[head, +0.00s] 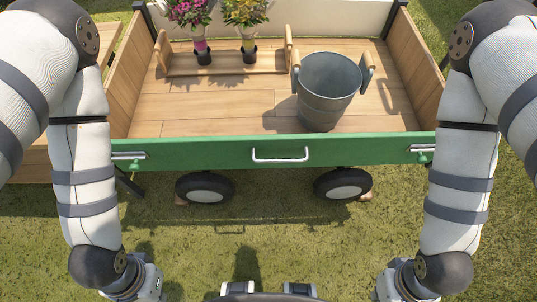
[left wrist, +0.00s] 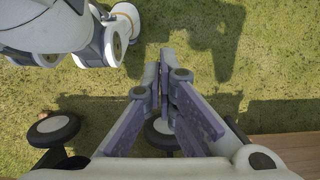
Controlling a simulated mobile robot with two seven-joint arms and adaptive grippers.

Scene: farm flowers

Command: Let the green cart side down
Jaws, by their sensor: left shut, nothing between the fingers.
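The cart's green side (head: 215,152) stands upright along the near edge of the wooden cart bed in the head view. It has a metal handle (head: 280,158) at its middle, a left latch (head: 129,156) and a right latch (head: 423,148). My left gripper (left wrist: 165,68) is shut and empty in the left wrist view, above the grass with cart wheels below it in the picture. It is apart from the green side in what shows. In the head view my arms hang at both sides and their wrists reach the bottom edge. My right gripper is out of view.
A grey bucket (head: 328,92) stands in the cart bed at the right. A wooden carrier (head: 226,62) with two potted flower bunches is at the back. Two black wheels (head: 205,188) show under the green side. Open grass (head: 280,250) lies in front.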

